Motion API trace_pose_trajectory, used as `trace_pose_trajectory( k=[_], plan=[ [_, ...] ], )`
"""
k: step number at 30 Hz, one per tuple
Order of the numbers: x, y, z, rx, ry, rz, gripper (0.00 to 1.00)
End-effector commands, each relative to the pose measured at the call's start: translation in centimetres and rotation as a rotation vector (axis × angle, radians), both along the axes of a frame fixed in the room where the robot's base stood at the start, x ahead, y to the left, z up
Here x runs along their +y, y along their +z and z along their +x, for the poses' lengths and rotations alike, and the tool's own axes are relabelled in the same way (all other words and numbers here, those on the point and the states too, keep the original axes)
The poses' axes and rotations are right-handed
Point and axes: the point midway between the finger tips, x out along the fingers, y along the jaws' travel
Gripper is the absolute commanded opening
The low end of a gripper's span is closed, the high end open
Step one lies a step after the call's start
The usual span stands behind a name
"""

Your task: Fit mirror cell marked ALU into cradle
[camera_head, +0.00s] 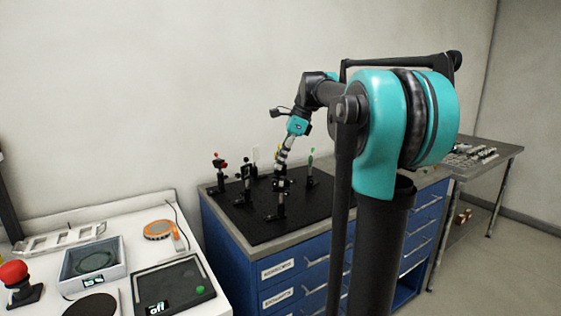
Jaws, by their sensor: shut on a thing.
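My gripper (279,182) is over the middle of the black breadboard (235,217), pointing down among the posts. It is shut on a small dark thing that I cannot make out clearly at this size. No ALU mark is readable, and I cannot tell the cradle apart from the other mounts. A dark mount (274,212) stands upright just below and in front of my gripper. I cannot tell whether the held thing touches it.
A red-topped post (219,163), a black mount (245,172) and a green-topped post (311,165) stand close around my gripper. The blue drawer cabinet (255,258) carries the breadboard. A white bench (110,280) with instruments is at left, a grey table (500,152) at right.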

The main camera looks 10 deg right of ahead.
Motion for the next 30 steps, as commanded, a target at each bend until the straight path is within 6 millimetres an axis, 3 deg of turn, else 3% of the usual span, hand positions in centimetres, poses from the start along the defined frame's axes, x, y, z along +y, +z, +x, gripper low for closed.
trace_pose_trajectory(
  k=[30],
  plan=[
    [0.0,-1.5,0.0,0.0,0.0,0.0,0.0]
  ],
)
